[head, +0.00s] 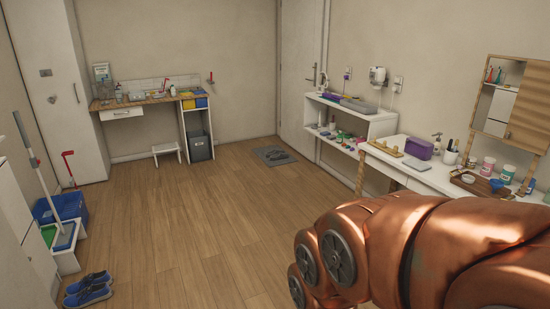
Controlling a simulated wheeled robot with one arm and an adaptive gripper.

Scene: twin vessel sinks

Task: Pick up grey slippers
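What look like grey slippers (277,155) lie on a small grey mat (262,163) on the floor, near the door at the back of the room. They are small and dark at this distance, and I cannot make out each one clearly. My gripper is out of view. Only a large orange part of my arm shows at the lower right, far from the slippers.
Blue shoes (88,290) lie at the lower left, near a blue bin (68,206). A white stool (167,151) and grey bin (200,147) stand at the back. A white shelf (368,124) and counter line the right wall. The middle floor is clear.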

